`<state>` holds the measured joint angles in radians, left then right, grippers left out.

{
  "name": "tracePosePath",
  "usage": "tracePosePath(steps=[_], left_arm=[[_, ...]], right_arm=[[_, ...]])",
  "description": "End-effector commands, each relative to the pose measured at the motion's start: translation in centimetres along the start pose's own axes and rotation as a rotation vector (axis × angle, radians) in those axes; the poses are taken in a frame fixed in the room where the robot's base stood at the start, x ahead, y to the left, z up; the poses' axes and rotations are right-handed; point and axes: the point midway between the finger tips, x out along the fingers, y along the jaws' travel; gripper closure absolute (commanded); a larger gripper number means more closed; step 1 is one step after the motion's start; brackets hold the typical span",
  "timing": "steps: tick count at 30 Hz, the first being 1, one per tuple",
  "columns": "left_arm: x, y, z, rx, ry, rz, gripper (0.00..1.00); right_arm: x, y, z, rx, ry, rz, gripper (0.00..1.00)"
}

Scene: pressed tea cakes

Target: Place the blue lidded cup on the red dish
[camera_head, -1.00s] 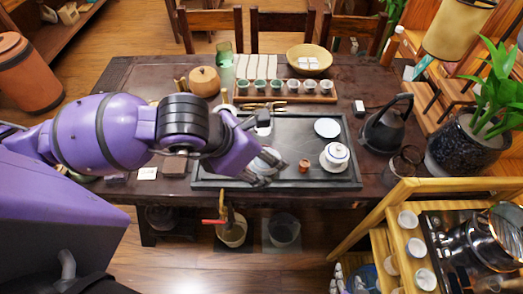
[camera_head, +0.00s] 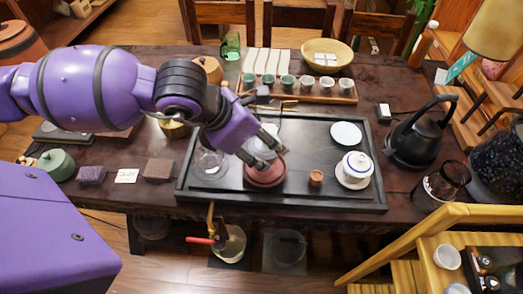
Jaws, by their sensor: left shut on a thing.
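My left gripper (camera_head: 272,150) is over the dark tea tray (camera_head: 325,194), shut on a pale cup (camera_head: 260,143) that its fingers largely hide. The red dish (camera_head: 265,178) lies on the tray just below the fingertips, partly covered by them. The pale cup overlaps the dish's far side in the picture; I cannot tell whether it touches the dish. A white lidded cup with a blue rim (camera_head: 356,166) stands upright on a white saucer to the right. My right gripper is not in view.
A small brown cup (camera_head: 316,178) stands right of the red dish, and a glass vessel (camera_head: 209,166) to its left. A white plate (camera_head: 346,134) is at the tray's back right. A black kettle (camera_head: 412,143) stands right of the tray. A row of small cups (camera_head: 306,84) is behind.

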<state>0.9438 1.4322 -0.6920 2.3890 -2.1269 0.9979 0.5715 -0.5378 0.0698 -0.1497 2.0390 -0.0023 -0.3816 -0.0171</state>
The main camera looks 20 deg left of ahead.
Motion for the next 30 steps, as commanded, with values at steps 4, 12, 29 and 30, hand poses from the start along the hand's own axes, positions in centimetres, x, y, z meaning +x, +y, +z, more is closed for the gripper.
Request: tracePosePath(steps=[4,12,29,30], left_arm=[[1.7,0.5,-0.8,-0.001,0.003,-0.002,0.74],[3.3,0.5,-1.8,0.000,0.000,0.001,0.74],[3.5,0.5,-2.0,0.000,0.002,0.000,0.28],[3.5,0.5,-2.0,0.000,0.002,0.000,0.28]], right_arm=[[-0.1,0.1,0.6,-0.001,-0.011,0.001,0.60],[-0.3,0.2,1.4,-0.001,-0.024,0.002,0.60],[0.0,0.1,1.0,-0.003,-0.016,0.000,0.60],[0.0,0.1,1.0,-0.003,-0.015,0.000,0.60]])
